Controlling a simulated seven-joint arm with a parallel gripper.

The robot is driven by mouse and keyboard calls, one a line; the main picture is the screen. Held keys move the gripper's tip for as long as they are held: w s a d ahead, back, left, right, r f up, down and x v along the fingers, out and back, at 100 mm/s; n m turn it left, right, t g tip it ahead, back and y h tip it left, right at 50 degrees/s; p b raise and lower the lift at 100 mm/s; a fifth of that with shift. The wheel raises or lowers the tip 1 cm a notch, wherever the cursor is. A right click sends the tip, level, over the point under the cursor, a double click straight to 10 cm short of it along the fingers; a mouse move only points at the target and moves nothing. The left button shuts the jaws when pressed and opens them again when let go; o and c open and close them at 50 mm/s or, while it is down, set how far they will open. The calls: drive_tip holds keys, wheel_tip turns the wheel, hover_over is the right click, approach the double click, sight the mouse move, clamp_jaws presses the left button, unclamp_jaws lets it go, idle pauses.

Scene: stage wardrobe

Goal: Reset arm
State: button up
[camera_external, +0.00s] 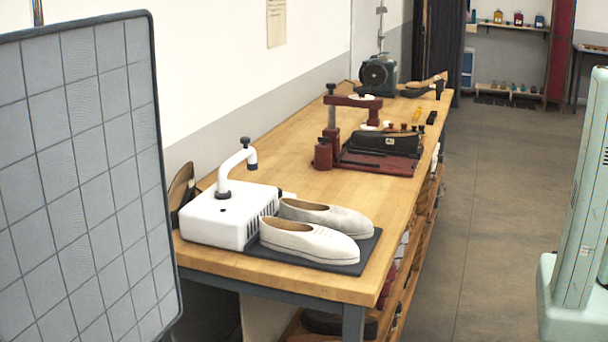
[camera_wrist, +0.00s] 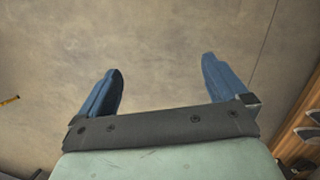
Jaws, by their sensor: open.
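My gripper (camera_wrist: 162,64) shows in the wrist view, with two blue fingers spread wide apart. It is open, and nothing is between the fingers. Below it in that view is bare brownish-grey floor (camera_wrist: 165,30). In the external view only pale green parts of my arm show at the right edge; the gripper itself is out of that picture.
A wooden workbench (camera_external: 290,165) holds a pair of white shoes (camera_external: 300,243) on a dark mat, a white machine (camera_external: 225,215), a dark red press (camera_external: 352,103) and a green motor (camera_external: 378,73). A gridded grey panel (camera_external: 85,170) stands left. Floor right of the bench is clear.

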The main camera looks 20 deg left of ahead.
drive_tip(key=s+d+f+m+g+y, duration=0.1)
drive_tip(key=s+d+f+g, duration=0.1)
drive_tip(key=s, duration=0.8)
drive_tip(key=s+d+f+m+g+y, duration=0.1)
drive_tip(key=s+d+g, duration=0.1)
drive_tip(key=s, duration=0.7)
drive_tip(key=shift+s+d+f+g, duration=0.3)
drive_tip(key=shift+s+d+f, duration=0.1)
drive_tip(key=shift+d, duration=0.1)
drive_tip(key=shift+c, duration=0.3)
idle(0.4)
